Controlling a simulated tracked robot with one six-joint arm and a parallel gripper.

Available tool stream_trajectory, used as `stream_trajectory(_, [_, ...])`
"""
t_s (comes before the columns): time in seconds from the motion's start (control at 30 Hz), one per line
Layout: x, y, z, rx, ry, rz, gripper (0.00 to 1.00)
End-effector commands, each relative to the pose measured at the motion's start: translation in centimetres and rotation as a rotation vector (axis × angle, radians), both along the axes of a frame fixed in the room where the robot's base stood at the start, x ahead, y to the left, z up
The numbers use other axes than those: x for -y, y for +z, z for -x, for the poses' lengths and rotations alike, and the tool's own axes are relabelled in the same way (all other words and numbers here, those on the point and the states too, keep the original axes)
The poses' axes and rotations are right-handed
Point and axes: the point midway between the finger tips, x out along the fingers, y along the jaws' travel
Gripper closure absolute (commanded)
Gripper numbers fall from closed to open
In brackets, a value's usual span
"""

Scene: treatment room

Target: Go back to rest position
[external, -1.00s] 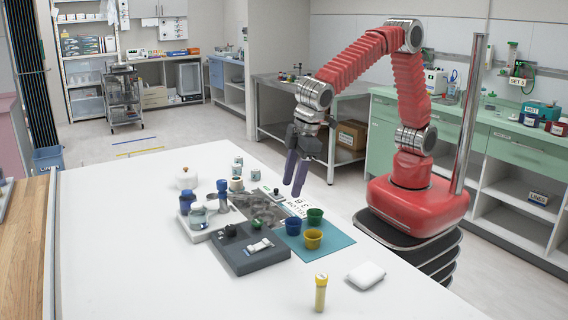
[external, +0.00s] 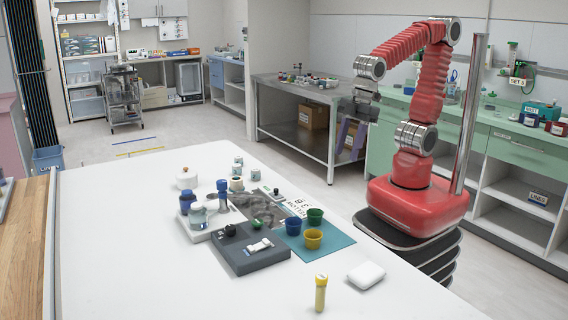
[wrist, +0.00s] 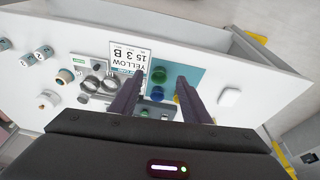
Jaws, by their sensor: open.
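My gripper (external: 350,136) is open and empty in the external view. It hangs beyond the white table's right edge, in front of the steel bench, with its purple fingers pointing down. My red arm is folded back above its base. In the wrist view the two dark fingers of my gripper (wrist: 158,97) are spread apart with nothing held between them. The white table (external: 130,260) lies beyond and below them, apart from the fingers.
A teal mat (external: 335,242) bears blue (external: 292,226), green (external: 315,216) and yellow (external: 313,239) cups. The steel bench (external: 300,92) stands behind my gripper.

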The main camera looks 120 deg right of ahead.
Motion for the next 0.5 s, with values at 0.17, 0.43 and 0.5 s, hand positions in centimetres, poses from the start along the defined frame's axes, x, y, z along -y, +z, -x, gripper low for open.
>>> stream_trajectory(0.17, [0.3,0.3,3.2,0.043,-0.007,-0.016,0.57])
stream_trajectory(0.43, [0.9,1.2,6.8,0.126,-0.037,-0.033,0.57])
stream_trajectory(0.5, [1.1,1.7,7.3,0.155,-0.042,-0.034,0.57])
